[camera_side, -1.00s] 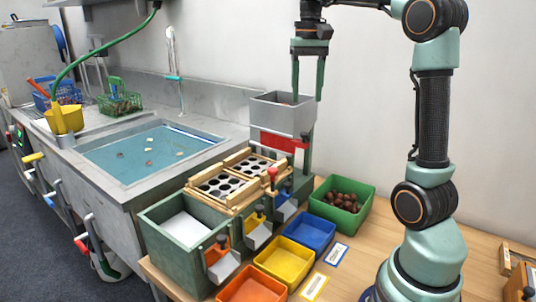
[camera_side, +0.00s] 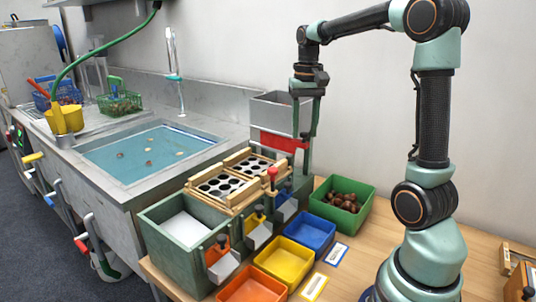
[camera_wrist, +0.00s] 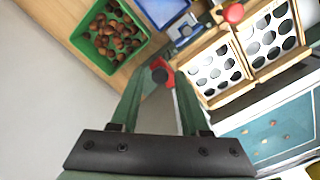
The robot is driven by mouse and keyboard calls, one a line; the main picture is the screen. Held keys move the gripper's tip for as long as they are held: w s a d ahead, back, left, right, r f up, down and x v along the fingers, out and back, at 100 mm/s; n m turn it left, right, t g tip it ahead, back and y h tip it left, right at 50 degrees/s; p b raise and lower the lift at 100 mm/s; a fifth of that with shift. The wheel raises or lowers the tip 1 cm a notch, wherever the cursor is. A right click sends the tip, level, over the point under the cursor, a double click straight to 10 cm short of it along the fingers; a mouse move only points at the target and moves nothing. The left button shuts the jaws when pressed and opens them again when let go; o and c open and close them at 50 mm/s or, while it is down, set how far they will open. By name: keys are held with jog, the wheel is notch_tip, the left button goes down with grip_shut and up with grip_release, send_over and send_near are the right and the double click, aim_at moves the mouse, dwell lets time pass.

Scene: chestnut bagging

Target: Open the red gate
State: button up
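The red gate (camera_side: 280,141) is a red panel across the front of the grey hopper (camera_side: 272,112), low on its body. My gripper (camera_side: 306,132) points down at the right side of the hopper, near the gate's right end. Its two green fingers stand apart.
Wooden frames with round holes (camera_side: 223,185) lie in front of the hopper, with a red knob (camera_side: 272,172) close by. A green bin of chestnuts (camera_side: 342,222) stands to the right. Blue (camera_side: 310,230), yellow (camera_side: 284,262) and orange (camera_side: 251,288) trays line the table. A water basin (camera_side: 150,150) is left.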

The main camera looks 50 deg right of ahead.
grip_shut()
dwell(1.2)
